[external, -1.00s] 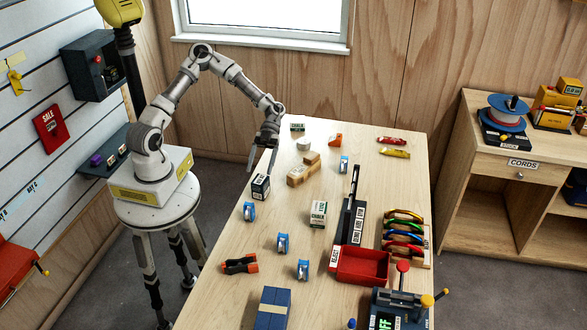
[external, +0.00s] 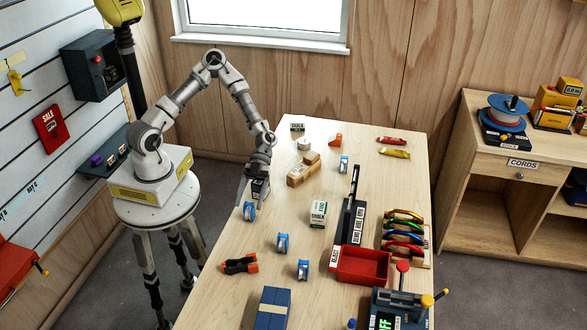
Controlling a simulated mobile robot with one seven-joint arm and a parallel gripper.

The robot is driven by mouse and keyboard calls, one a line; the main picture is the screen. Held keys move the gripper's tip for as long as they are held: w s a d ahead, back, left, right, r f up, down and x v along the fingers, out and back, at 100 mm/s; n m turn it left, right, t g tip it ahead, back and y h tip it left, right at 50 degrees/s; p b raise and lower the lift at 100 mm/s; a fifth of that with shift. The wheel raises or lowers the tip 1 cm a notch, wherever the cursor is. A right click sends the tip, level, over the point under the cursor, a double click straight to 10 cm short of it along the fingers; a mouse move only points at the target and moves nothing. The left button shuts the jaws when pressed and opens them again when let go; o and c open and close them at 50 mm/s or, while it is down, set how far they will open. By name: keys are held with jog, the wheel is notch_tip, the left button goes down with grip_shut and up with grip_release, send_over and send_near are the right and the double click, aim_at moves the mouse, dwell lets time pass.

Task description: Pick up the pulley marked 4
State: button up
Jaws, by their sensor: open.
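Several small blue-and-white pulleys stand on the table: one at the left edge (external: 249,211), one nearer the middle (external: 283,243), one in front (external: 303,269) and one farther back (external: 344,164). Their number marks are too small to read, so I cannot tell which is marked 4.
A white chalk box (external: 318,214), a wooden block (external: 303,171), an orange-and-black item (external: 240,264) and a blue box (external: 272,308) stand around. A red tray (external: 362,266) and a rack of coloured carabiners (external: 405,236) are at the right. The table's middle is fairly clear.

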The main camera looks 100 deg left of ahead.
grip_shut()
dwell(0.3)
jog(key=shift+r, duration=0.15)
